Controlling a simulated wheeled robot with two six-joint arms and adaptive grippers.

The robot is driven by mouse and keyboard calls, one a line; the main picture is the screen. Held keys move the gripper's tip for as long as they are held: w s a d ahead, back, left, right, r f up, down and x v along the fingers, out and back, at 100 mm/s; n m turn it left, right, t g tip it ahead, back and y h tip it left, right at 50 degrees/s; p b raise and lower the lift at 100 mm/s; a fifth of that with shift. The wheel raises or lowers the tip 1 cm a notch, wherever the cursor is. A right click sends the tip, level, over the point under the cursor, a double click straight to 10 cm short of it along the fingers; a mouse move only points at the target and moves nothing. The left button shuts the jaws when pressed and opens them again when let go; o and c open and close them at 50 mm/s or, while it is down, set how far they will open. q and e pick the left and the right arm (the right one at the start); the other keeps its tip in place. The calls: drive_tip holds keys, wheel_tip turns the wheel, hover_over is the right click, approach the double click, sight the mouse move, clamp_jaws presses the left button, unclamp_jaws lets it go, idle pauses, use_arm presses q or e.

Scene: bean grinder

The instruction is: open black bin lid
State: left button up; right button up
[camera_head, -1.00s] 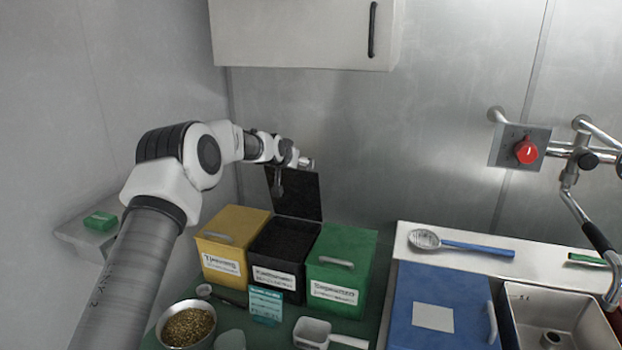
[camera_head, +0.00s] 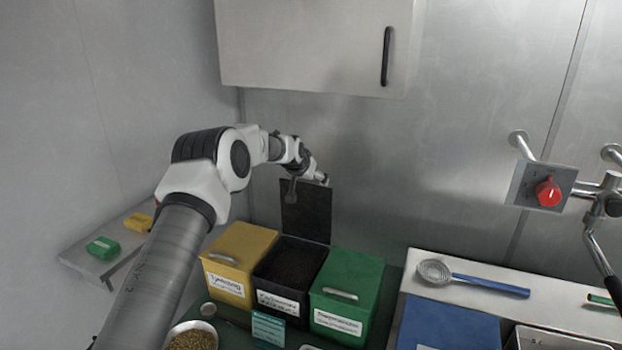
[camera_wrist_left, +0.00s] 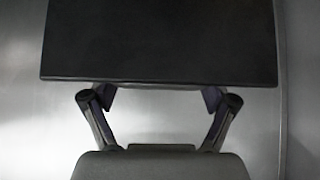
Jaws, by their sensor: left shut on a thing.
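The black bin (camera_head: 290,266) stands between the yellow bin and the green bin, with a white label on its front. Its lid (camera_head: 306,210) stands upright at the back, and the dark inside of the bin shows. My left gripper (camera_head: 318,180) is at the top of the raised lid. In the left wrist view the dark lid (camera_wrist_left: 160,40) fills the upper middle, and the gripper's fingers (camera_wrist_left: 158,98) reach to its edge. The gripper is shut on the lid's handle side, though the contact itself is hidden. My right gripper is not in view.
The yellow bin (camera_head: 238,262) and green bin (camera_head: 346,294) are closed and flank the black one. A wall cabinet (camera_head: 300,45) hangs above. A bowl of grain (camera_head: 192,338) is in front. A slotted spoon (camera_head: 470,278) lies on the right counter.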

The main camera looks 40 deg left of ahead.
use_arm(q)
drive_tip(key=o, duration=1.5)
drive_tip(key=shift+f, duration=0.1)
drive_tip(key=shift+s, duration=0.1)
drive_tip(key=shift+s+r, duration=0.2)
drive_tip(key=shift+r, duration=0.2)
drive_tip(key=v, duration=1.1)
drive_tip(key=shift+d, duration=0.2)
drive_tip(key=shift+s, duration=0.1)
